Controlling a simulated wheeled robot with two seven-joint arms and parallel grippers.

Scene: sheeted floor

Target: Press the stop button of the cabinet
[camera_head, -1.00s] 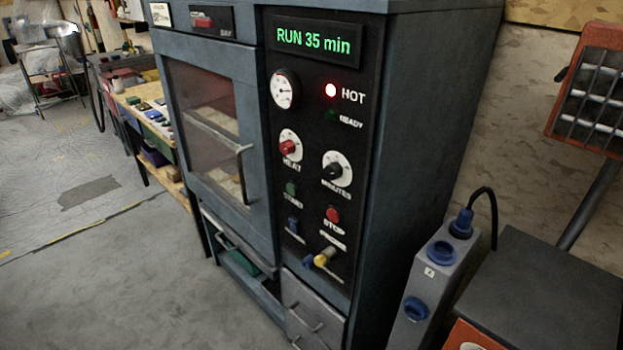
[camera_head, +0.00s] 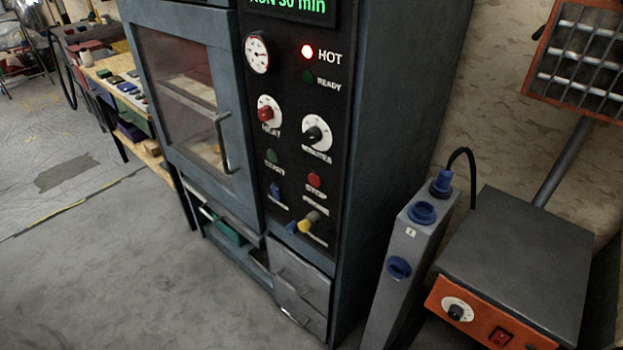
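The dark blue-grey cabinet (camera_head: 395,120) stands in the middle of the view with its control panel facing me. The red stop button (camera_head: 314,180) is on the lower right of the black panel, above the label STOP. The green start button (camera_head: 272,156) is to its left. The red heat knob (camera_head: 266,114) and the black minutes knob (camera_head: 313,134) are above. A red HOT lamp (camera_head: 307,51) is lit. The display (camera_head: 300,8) shows green run text, partly cut off at the top. The glass door (camera_head: 180,80) is shut. Neither gripper is in view.
A grey post with blue sockets (camera_head: 400,270) stands right of the cabinet. A grey-topped orange unit (camera_head: 515,260) is at the lower right, below a barred orange heater (camera_head: 580,60). A workbench (camera_head: 120,85) is behind left. The floor (camera_head: 120,260) in front left is clear.

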